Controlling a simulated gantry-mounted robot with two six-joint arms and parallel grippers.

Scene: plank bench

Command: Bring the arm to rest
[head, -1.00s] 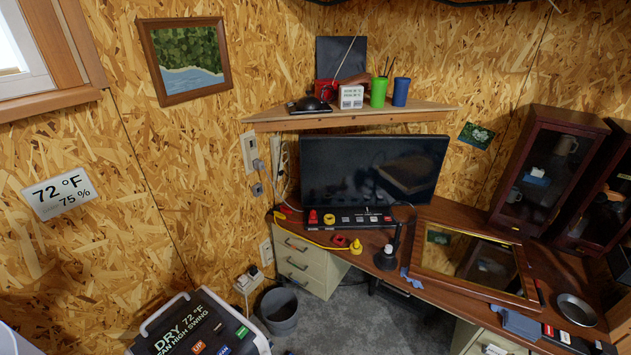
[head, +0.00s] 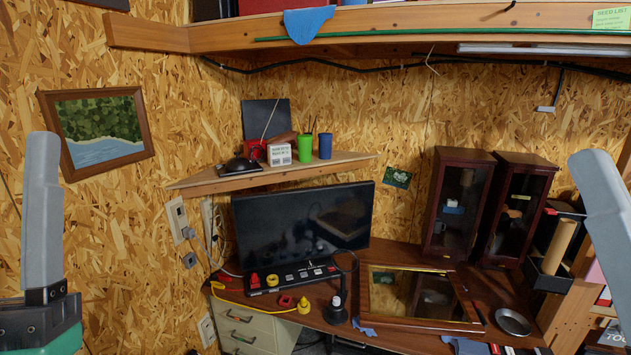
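A long grey finger-like part of my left gripper (head: 42,205) stands upright at the left edge of the head view. It rises from a black bracket and a green body at the bottom left corner. A similar grey part of my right gripper (head: 605,215) leans in at the right edge, cut off by the frame. Only one grey part shows on each side, so I cannot tell whether either gripper is open or shut. Nothing is seen held in either. Both are in front of the scene, apart from the bench (head: 325,290).
On the bench are a monitor (head: 300,225), a black switch panel (head: 295,278), a small lamp (head: 337,310), a wooden framed glass case (head: 418,298) and a metal bowl (head: 513,322). Dark cabinets (head: 490,205) stand behind. A corner shelf (head: 270,176) and overhead shelf (head: 400,22) jut out.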

